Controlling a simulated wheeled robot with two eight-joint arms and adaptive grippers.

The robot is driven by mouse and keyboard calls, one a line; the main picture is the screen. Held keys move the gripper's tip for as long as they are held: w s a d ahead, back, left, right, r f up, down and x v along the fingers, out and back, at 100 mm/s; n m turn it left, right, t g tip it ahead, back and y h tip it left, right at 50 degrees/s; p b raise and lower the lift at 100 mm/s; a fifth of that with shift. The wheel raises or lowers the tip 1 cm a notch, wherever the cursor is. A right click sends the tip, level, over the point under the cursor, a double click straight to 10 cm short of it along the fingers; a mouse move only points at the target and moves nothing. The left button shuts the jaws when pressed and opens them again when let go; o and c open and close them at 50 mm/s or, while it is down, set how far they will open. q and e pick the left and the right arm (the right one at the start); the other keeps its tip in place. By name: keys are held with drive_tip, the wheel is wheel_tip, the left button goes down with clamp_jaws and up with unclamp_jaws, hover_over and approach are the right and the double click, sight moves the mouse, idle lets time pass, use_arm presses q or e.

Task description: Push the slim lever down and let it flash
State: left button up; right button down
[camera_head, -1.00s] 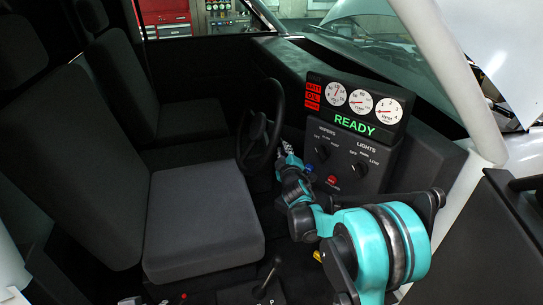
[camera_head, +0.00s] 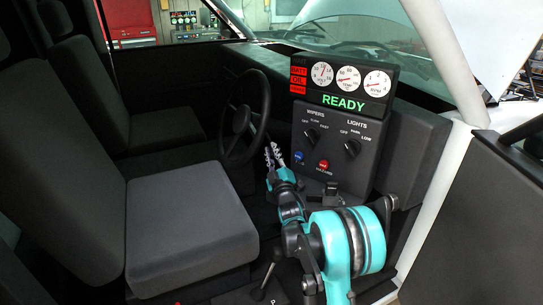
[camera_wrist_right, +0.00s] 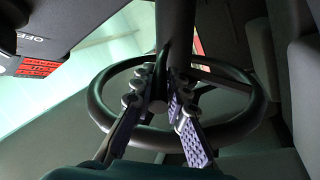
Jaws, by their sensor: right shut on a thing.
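The slim lever (camera_wrist_right: 158,106) appears in the right wrist view as a dark rod end between my fingertips, in front of the black steering wheel (camera_wrist_right: 103,82). My right gripper (camera_wrist_right: 160,94) is shut on it, with one purple-padded finger on each side. In the head view my right gripper (camera_head: 270,156) is just right of and below the steering wheel (camera_head: 232,151). The lever cannot be made out there behind the fingers. The dash display (camera_head: 343,103) reads READY in green. My left gripper is not in view.
The control panel (camera_head: 335,135) with wiper and light knobs, a blue button (camera_head: 299,156) and a red button (camera_head: 323,163) stands close to my right arm. A gear lever (camera_head: 269,270) rises from the floor below. The grey seat (camera_head: 185,225) lies to the left.

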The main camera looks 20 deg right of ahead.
drive_tip(key=shift+f, duration=0.1)
drive_tip(key=c, duration=1.5)
unclamp_jaws()
wheel_tip(320, 180, up, 10)
drive_tip(key=shift+w+f, duration=0.1)
